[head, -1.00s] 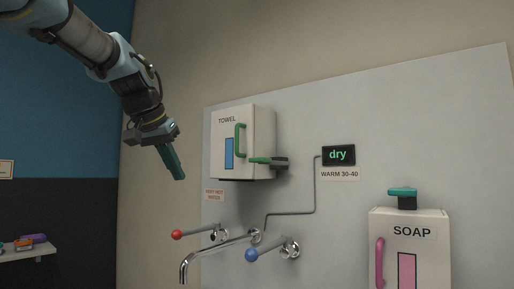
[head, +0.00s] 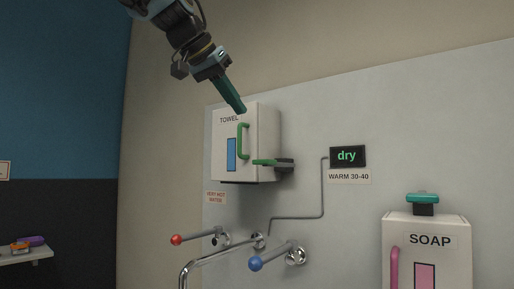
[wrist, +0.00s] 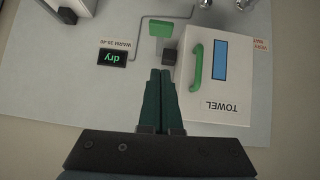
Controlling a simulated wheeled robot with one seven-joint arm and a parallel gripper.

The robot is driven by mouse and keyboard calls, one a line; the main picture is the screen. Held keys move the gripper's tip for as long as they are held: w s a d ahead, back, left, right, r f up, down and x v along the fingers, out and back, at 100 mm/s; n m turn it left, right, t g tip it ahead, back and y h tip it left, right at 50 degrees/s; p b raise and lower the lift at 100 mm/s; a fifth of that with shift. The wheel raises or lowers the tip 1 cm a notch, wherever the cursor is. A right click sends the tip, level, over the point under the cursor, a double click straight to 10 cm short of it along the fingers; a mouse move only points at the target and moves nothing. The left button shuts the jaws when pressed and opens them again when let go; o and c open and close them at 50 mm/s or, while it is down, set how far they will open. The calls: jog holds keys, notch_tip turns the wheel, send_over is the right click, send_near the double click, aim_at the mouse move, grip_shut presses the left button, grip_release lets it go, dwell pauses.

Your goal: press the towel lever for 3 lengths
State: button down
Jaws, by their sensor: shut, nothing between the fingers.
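The white towel dispenser (head: 262,128) is on the wall panel, with a blue window and a green handle (head: 244,141) on its front. A green-tipped lever (head: 266,162) sticks out on its right side. In the wrist view the lever's green pad (wrist: 160,29) is beyond my fingertips, beside the dispenser (wrist: 226,100). My gripper (head: 242,109) has green fingers, shut and empty, in front of the dispenser's top in the head view. In the wrist view my gripper (wrist: 160,73) points toward the lever and is apart from its pad. No towel shows below the dispenser.
A display (head: 348,156) reads "dry" right of the dispenser. Below are a red-knobbed tap lever (head: 177,239), a blue-knobbed one (head: 255,263) and a spout (head: 190,267). A soap dispenser (head: 427,252) stands lower right. A shelf (head: 25,256) is far left.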

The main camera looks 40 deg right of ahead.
jog(key=w+d+f+p, duration=0.1)
jog(key=d+f+p, duration=0.2)
jog(key=d+f, duration=0.4)
jog(key=shift+w+f, duration=0.15)
jog(key=shift+f, duration=1.1)
notch_tip(320, 180, down, 8)
jog(key=t+h+b, duration=0.1)
jog(key=h+b, duration=0.3)
jog(key=b, duration=2.1)
jog(key=shift+h, duration=0.3)
jog(key=shift+d+f+b, duration=0.1)
jog(key=shift+b, duration=0.2)
